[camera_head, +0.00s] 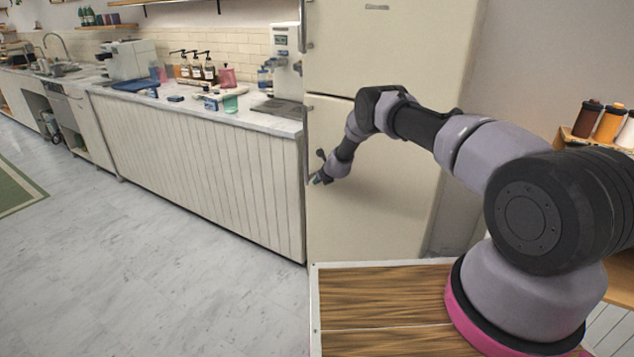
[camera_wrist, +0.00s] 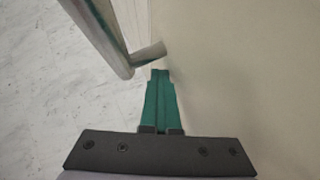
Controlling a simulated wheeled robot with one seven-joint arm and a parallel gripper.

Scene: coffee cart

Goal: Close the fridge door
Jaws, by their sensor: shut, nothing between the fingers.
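The cream fridge has an upper door (camera_head: 390,45) and a lower fridge door (camera_head: 385,215). Both doors look flush with the fridge body in the head view. A metal handle (camera_head: 308,140) runs down the left edge of the lower door. My gripper (camera_head: 318,180) is at the lower left part of that door, near the handle's lower end. In the wrist view my green fingers (camera_wrist: 159,75) are together and empty, close to the cream door face (camera_wrist: 245,75). The handle (camera_wrist: 105,40) and its foot lie just left of and beyond the fingertips. I cannot tell whether they touch.
A white panelled counter (camera_head: 215,165) stands left of the fridge, with a dispenser (camera_head: 286,60), pump bottles and cups on top. Open marble floor (camera_head: 150,270) lies in front. A shelf with jars (camera_head: 609,122) is at the right. My wooden-topped base is below.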

